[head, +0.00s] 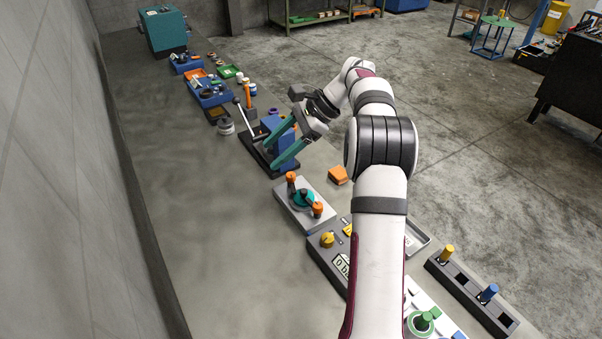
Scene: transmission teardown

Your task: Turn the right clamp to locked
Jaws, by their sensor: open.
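A grey fixture plate (297,216) holds a round teal part (303,198) between two orange-topped clamps. The clamp at the picture's right (317,209) stands at the plate's near right side. The other clamp (291,178) stands at its far left. Whether either is locked cannot be told at this size. My gripper (272,152) has its two teal fingers spread, with nothing seen between them. It is beyond the fixture, apart from both clamps, in front of a black-based press with a blue block (270,123).
An orange block (338,175) lies right of the fixture. A dark control box with a yellow knob (327,240) stands nearer, partly hidden by my arm. Blue bins (210,95) and a teal machine (164,31) stand farther back. The bench left of the fixture (215,225) is clear.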

